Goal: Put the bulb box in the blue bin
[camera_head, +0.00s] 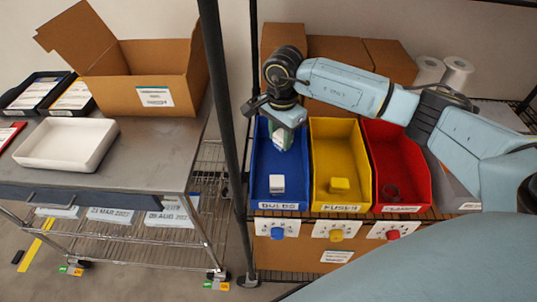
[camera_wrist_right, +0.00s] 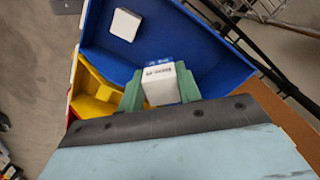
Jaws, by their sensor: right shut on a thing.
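The bulb box (camera_wrist_right: 160,84), white with a blue end, is held between the green fingertips of my right gripper (camera_wrist_right: 160,88) in the right wrist view. In the head view my right gripper (camera_head: 284,134) hangs over the rear part of the blue bin (camera_head: 262,163), and the held box is mostly hidden by the fingers. The blue bin (camera_wrist_right: 190,35) lies behind the held box in the wrist view. Another small white box (camera_head: 277,183) sits near the bin's front; it also shows in the wrist view (camera_wrist_right: 125,24). My left gripper is not in view.
A yellow bin (camera_head: 320,165) with a yellow item and a red bin (camera_head: 418,160) with dark round items stand to the right. A black post (camera_head: 228,120) stands left of the blue bin. A metal cart with an empty white tray (camera_head: 68,144) and an open carton (camera_head: 150,90) is further left.

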